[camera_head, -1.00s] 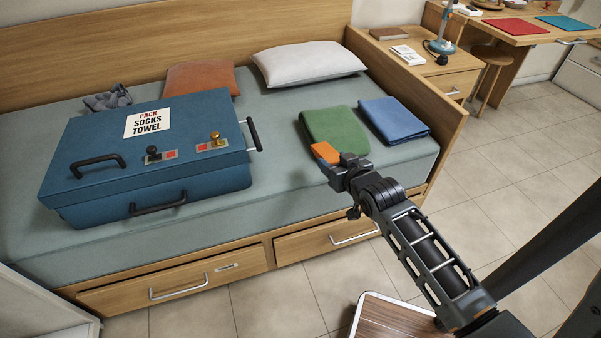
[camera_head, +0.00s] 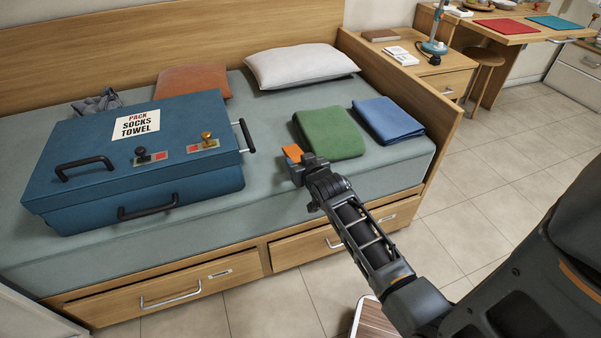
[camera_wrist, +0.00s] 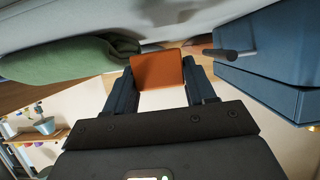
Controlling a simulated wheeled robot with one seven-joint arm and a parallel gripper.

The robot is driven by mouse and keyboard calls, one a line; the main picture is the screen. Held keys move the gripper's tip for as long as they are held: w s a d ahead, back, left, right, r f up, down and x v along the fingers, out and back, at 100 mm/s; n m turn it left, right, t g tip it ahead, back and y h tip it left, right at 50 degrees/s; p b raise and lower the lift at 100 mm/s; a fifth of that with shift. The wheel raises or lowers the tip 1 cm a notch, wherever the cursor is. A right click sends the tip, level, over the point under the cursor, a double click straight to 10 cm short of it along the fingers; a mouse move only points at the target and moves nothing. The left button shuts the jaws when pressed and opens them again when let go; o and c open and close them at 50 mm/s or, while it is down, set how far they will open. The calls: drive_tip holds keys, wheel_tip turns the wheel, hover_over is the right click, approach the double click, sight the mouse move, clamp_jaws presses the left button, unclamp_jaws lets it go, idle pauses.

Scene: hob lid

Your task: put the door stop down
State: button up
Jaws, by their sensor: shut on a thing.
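An orange door stop (camera_head: 292,153) is held in my gripper (camera_head: 300,166), over the bed between the blue suitcase and the green towel. In the wrist view the door stop (camera_wrist: 158,70) sits between the two fingers of my gripper (camera_wrist: 157,82), which are shut on it. Whether its underside touches the bed cover (camera_head: 270,190) I cannot tell. Part of the door stop is hidden behind the fingers in the head view.
The blue suitcase (camera_head: 90,165), labelled for socks and towel, lies shut to the left, its side handle facing the gripper. A green towel (camera_head: 328,133) lies close on the right, with a blue towel (camera_head: 388,120) beyond. A white pillow (camera_head: 300,67) lies behind. Bare bed cover shows between suitcase and towels.

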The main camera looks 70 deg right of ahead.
drive_tip(key=shift+f+b, duration=0.45)
drive_tip(key=shift+f, duration=1.4)
drive_tip(key=shift+f, duration=0.1)
drive_tip(key=o, duration=1.1)
drive_tip(key=shift+c, duration=0.2)
